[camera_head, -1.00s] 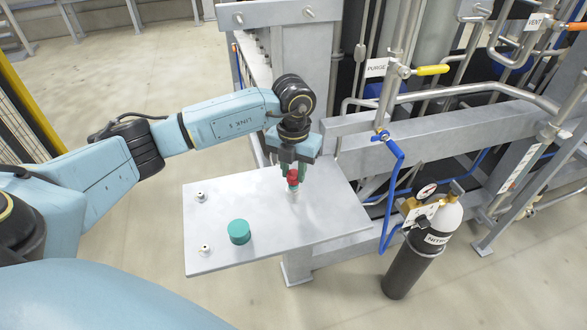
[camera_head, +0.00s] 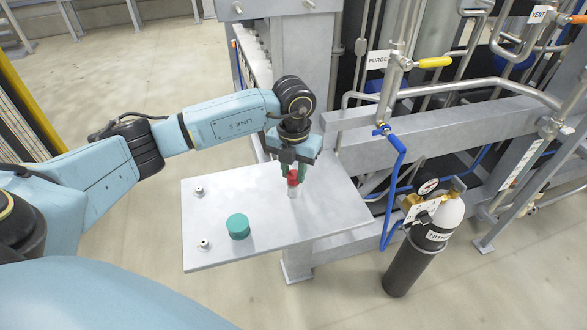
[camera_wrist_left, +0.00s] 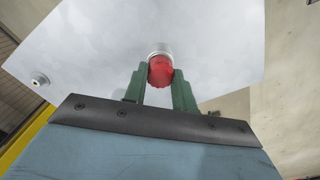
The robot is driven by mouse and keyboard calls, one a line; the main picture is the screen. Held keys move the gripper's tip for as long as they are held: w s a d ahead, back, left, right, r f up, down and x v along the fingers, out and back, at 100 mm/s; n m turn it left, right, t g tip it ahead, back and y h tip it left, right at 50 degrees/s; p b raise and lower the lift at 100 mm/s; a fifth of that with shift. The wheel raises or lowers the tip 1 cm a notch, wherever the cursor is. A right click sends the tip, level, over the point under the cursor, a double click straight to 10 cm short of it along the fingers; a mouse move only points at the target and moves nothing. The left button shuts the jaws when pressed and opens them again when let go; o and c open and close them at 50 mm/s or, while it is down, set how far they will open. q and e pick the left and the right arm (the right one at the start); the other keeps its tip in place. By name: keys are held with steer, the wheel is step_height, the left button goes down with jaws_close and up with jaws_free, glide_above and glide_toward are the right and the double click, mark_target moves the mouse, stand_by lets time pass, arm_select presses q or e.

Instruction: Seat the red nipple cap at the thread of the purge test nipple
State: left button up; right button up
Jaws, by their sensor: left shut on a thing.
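The red nipple cap (camera_head: 293,178) is between the green fingertips of my left gripper (camera_head: 294,172), which is shut on it. In the left wrist view the cap (camera_wrist_left: 160,70) sits between the two fingers (camera_wrist_left: 160,90). The purge test nipple (camera_head: 293,192) is a short metal stub standing on the grey plate, directly under the cap. Its metal rim (camera_wrist_left: 160,52) shows just beyond the cap in the wrist view. The cap appears to be at the nipple's top; how far it is on the thread I cannot tell. My right gripper is not in view.
The grey plate (camera_head: 270,215) carries a green round cap (camera_head: 238,227) and two small metal fittings (camera_head: 198,191) (camera_head: 204,244) at its left. A nitrogen cylinder (camera_head: 425,250), blue hose (camera_head: 397,185) and steel frame stand to the right.

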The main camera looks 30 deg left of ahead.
arm_select(q)
steer(key=o, duration=1)
steer(key=shift+r, duration=0.1)
step_height(320, 180, up, 13)
steer(key=shift+r, duration=0.15)
